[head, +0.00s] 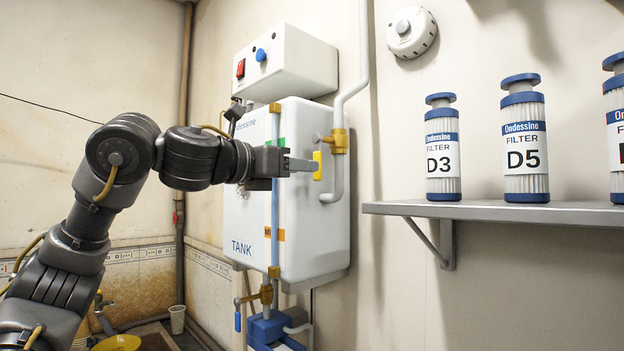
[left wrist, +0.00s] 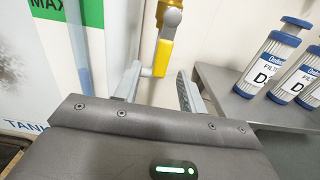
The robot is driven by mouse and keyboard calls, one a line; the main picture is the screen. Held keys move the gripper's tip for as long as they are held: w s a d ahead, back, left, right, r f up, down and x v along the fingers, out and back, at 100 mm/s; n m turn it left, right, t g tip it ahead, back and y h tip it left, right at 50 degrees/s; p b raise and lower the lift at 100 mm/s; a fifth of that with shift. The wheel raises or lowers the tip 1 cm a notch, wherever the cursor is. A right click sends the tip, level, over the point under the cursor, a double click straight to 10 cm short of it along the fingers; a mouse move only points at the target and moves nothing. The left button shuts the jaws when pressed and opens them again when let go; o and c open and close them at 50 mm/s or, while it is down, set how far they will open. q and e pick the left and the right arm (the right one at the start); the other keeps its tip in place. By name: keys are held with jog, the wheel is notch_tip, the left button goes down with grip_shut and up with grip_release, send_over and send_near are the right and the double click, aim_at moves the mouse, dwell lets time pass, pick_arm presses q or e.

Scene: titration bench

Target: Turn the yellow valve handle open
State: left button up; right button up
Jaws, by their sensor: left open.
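The yellow valve handle (head: 318,166) hangs upright below a brass valve (head: 340,142) on the grey pipe at the right side of the white tank (head: 300,225). My left gripper (head: 304,165) reaches in from the left, its fingers at the handle. In the left wrist view the handle (left wrist: 162,58) shows between the fingertips of the open gripper (left wrist: 158,82), with a gap on the right side. I cannot tell whether the left finger touches it. My right gripper is in neither view.
A grey shelf (head: 490,209) on the right holds filter bottles D3 (head: 442,165) and D5 (head: 525,165) and another at the edge. A white box (head: 290,62) with a red switch is above the tank. A blue-handled valve (head: 238,320) sits below.

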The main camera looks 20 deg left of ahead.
pick_arm(q)
jog(key=b+v, duration=0.1)
jog(key=v, duration=0.4)
jog(key=shift+s, duration=0.1)
dwell(0.3)
